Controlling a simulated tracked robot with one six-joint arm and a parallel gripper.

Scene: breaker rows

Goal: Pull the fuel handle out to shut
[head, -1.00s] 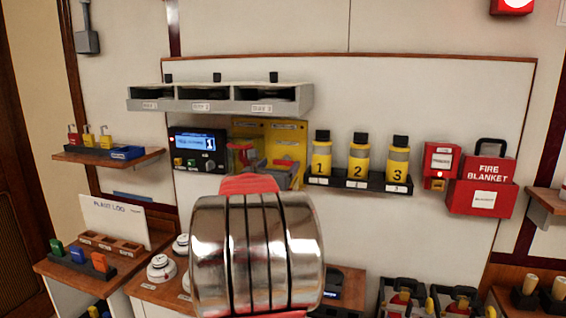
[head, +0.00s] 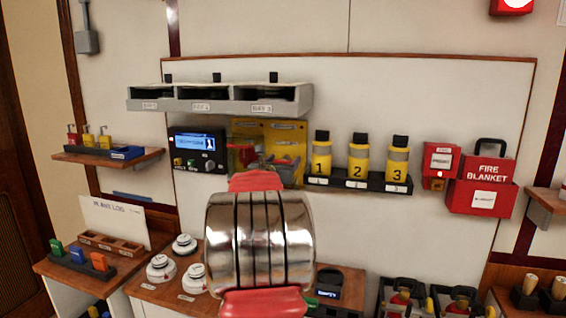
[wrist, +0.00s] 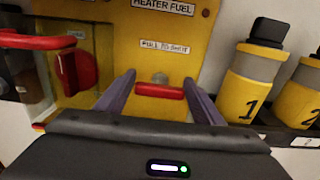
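The fuel handle (wrist: 158,91) is a short red bar on a yellow panel (wrist: 118,45) marked "HEATER FUEL", below a "PULL TO SHUT" label, in the wrist view. My gripper (wrist: 160,78) is open. Its two grey fingers stand on the left and right of the red bar, with gaps visible on both sides; I cannot tell how deep they reach around it. In the head view the yellow panel (head: 292,128) is partly covered by my arm and gripper (head: 268,163), and the handle is not clear there.
A red lever (wrist: 40,41) and red knob (wrist: 86,70) are left of the handle. Yellow bottle 1 (wrist: 252,88) stands close to the right finger, on a black rack with bottles 2 and 3. A grey shelf (head: 225,106) juts out above the panel.

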